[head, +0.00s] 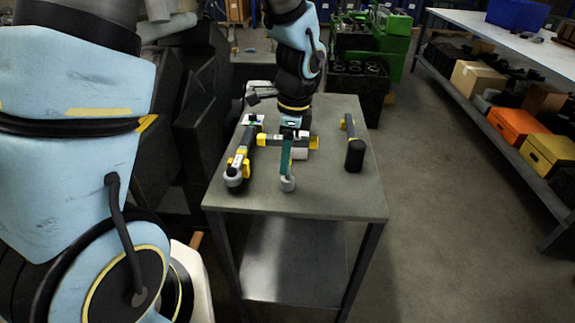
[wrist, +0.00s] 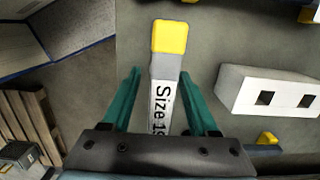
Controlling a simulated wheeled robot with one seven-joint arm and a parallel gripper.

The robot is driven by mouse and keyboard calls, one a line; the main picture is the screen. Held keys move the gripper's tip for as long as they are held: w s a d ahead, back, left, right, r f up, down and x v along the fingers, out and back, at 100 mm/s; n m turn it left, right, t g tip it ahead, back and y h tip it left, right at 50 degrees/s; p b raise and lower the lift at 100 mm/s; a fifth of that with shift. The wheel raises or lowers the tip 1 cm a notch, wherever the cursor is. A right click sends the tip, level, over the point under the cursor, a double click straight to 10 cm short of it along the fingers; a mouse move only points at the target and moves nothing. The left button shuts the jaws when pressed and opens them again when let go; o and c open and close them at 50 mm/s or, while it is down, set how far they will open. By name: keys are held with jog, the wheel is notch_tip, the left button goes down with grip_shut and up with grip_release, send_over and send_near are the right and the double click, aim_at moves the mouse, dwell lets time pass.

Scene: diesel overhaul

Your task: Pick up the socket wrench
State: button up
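My gripper (head: 287,165) points down over the grey table, with its teal fingers low above the tabletop. In the wrist view the two fingers (wrist: 158,88) are apart, one on each side of a grey bar marked "Size 19" (wrist: 160,95), which has a yellow end. Gaps show on both sides of the bar. It looks like the socket wrench. In the head view a grey rounded end (head: 288,184) shows just below the fingers, and the rest is hidden by my gripper. Another long yellow, black and grey tool (head: 240,163) lies to the left.
A white block (head: 300,153) with a yellow piece lies just right of my gripper; its two square holes show in the wrist view (wrist: 280,97). A black-headed mallet (head: 355,155) lies further right. The table's front (head: 330,200) is clear. A shelf rack (head: 505,130) stands right.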

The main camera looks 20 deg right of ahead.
grip_shut()
dwell(1.3)
